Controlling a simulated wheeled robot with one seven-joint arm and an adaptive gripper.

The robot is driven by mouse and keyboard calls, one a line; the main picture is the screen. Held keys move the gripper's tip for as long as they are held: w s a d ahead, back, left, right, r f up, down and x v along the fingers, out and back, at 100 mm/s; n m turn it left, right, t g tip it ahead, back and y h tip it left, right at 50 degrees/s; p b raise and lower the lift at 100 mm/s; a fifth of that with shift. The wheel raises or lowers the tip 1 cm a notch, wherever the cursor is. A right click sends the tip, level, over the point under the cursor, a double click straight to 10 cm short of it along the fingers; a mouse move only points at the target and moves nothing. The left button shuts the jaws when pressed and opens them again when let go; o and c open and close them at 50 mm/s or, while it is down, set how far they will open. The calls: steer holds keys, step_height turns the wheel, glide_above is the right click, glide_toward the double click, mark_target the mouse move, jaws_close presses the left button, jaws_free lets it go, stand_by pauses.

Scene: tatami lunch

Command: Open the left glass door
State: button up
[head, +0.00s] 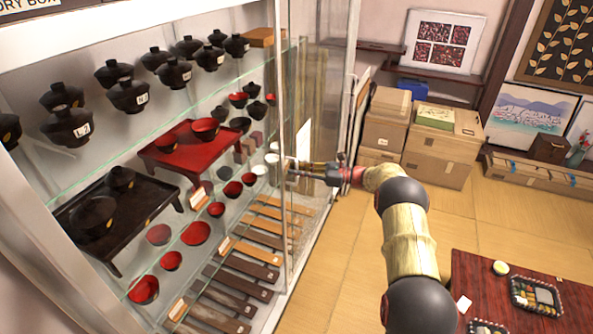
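A glass-fronted display case (284,60) fills the left half of the head view, with lacquerware on its shelves. A pale upright frame edge runs down its right side. To the right of that edge is a narrow see-through glass panel (322,60) with a pale outer post. I cannot tell whether this panel is the left door or a side pane, nor whether it stands ajar. My gripper (298,173) is at the pale upright edge, around mid-height, pointing left. Its fingers are small and overlap the frame, so contact and finger opening cannot be made out. No handle is clearly visible.
Cardboard boxes (440,150) are stacked against the far wall. A low red-brown table (480,285) with bento trays stands at the lower right. Tatami floor (350,230) lies open between the case and the table. Bowls and trays sit close behind the glass.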

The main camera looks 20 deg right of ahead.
steer(key=shift+o, duration=0.6)
steer(key=v, duration=1.2)
